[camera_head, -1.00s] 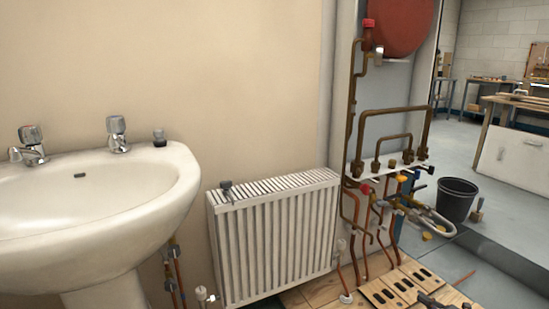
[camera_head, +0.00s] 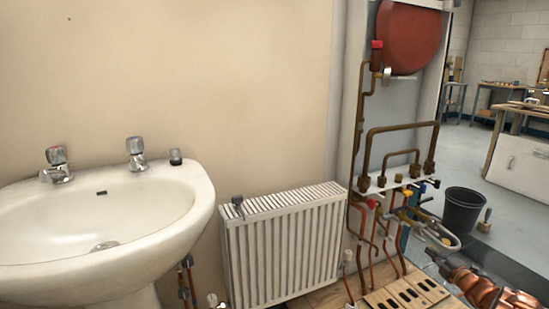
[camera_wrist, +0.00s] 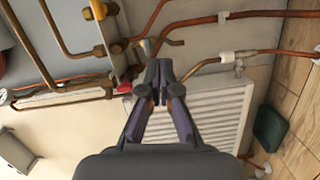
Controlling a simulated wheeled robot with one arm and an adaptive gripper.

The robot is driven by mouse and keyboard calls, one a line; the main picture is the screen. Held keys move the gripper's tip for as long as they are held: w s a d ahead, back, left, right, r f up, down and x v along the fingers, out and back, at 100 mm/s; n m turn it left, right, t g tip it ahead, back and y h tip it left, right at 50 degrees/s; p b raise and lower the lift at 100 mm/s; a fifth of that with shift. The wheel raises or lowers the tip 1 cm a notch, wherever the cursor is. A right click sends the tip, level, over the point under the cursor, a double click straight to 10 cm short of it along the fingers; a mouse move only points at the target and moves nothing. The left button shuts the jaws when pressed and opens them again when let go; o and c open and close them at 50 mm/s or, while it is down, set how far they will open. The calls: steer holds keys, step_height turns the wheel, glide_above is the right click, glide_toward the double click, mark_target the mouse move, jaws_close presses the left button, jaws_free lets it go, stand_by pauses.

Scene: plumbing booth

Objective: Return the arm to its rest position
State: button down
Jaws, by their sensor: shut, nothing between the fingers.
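My gripper (camera_wrist: 158,72) is in the middle of the wrist view, with its two dark fingers together at the tips and nothing between them. Behind it in that view are copper pipes and the white radiator (camera_wrist: 215,112), tilted in the picture. I cannot tell whether the fingertips touch any of them. In the head view a copper-coloured part of my arm (camera_head: 485,290) shows at the lower right, in front of the pipework and floor. The fingers cannot be made out in the head view.
A white sink (camera_head: 140,215) with two taps is at the left, beside the radiator (camera_head: 285,245). A pipe board with a red vessel (camera_head: 408,35) stands right of it. A black bucket (camera_head: 462,210) is on the floor; workbenches stand farther back. Slotted boards (camera_head: 405,295) lie below the pipes.

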steer(key=w+a+r+m+h+p, duration=0.1)
steer(key=w+r+m+h+p, duration=0.1)
steer(key=r, duration=0.5)
steer(key=w+a+r+m+h+p, duration=0.1)
steer(key=w+r+m+p, duration=0.15)
steer(key=r, duration=0.55)
steer(key=s+a+r+m+g+h+p, duration=0.1)
steer(key=s+a+r+m+g+p, duration=0.2)
steer(key=r, duration=0.4)
steer(key=s+a+r+m+g+h+p, duration=0.1)
steer(key=s+a+r+m+h+p, duration=0.15)
steer(key=a+r+p, duration=0.35)
steer(key=s+a+r+m+g+h+p, duration=0.1)
steer(key=s+a+r+m+g+p, duration=0.15)
steer(key=r, duration=0.55)
steer(key=s+a+r+m+g+y+p, duration=0.1)
steer(key=s+a+r+g+p, duration=0.3)
steer(key=s+a, duration=0.5)
steer(key=s+a+r+m+g+y+p, duration=0.1)
steer(key=s+a+r+m+g+p, duration=0.2)
steer(key=s, duration=2.4)
steer(key=s+a+r+m+g+y+p, duration=0.2)
steer(key=s+a+r+g+p, duration=0.3)
steer(key=s, duration=1.4)
steer(key=a+r+p, duration=0.4)
steer(key=a+p, duration=0.4)
steer(key=a, duration=0.2)
steer(key=shift+r, duration=0.35)
steer(key=shift+s+m+g, duration=0.15)
steer(key=shift+m+g, duration=0.1)
